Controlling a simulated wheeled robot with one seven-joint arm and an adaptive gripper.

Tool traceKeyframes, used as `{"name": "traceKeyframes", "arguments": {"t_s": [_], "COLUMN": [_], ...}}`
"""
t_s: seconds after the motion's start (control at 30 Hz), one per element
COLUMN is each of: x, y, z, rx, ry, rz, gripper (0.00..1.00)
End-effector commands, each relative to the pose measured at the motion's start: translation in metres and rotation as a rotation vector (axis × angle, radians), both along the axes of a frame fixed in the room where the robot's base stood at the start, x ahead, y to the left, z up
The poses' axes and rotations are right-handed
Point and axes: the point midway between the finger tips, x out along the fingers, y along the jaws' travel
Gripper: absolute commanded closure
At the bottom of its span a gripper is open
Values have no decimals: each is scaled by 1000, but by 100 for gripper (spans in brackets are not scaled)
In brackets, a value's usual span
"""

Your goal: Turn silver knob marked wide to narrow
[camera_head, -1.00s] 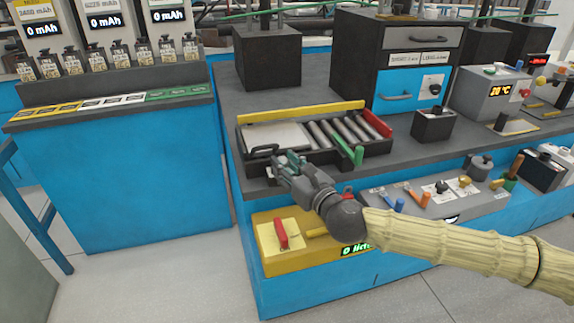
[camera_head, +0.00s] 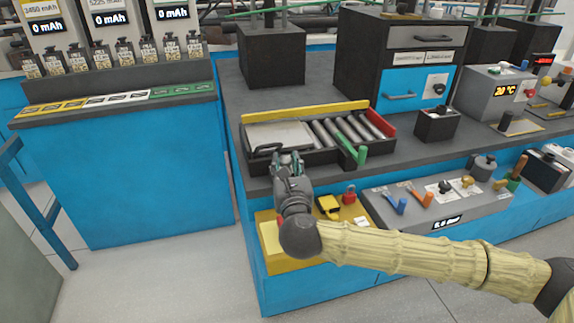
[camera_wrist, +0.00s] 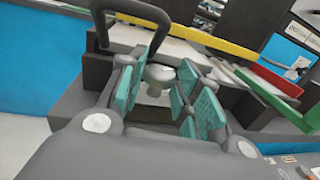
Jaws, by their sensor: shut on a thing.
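My gripper (camera_head: 287,162) is at the front left edge of the black roller tray (camera_head: 330,164), beside its black loop handle (camera_head: 262,150). In the wrist view, my gripper's teal-padded fingers (camera_wrist: 162,88) stand on both sides of a round silver knob (camera_wrist: 159,73). The gripper is shut on this knob, which sits low at the front of the tray. The fingers hide the knob in the head view. No wide or narrow marking can be read.
A yellow box (camera_head: 268,238) lies below my gripper, partly covered by my arm. A grey panel (camera_head: 462,208) with several coloured levers is to the right. The loop handle (camera_wrist: 128,8) rises close by in the wrist view. Floor (camera_head: 150,270) is free at left.

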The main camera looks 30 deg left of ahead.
Motion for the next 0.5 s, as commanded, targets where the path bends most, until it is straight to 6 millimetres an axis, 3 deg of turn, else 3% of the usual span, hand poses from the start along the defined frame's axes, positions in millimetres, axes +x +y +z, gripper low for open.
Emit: {"name": "traceKeyframes", "arguments": {"t_s": [0.4,0.43,0.5], "x": [1,1,1], "y": [0,0,0], "z": [1,1,1], "rx": [0,0,0], "ry": [-1,-1,-1], "rz": [-6,-6,-6], "gripper": [91,61,49]}}
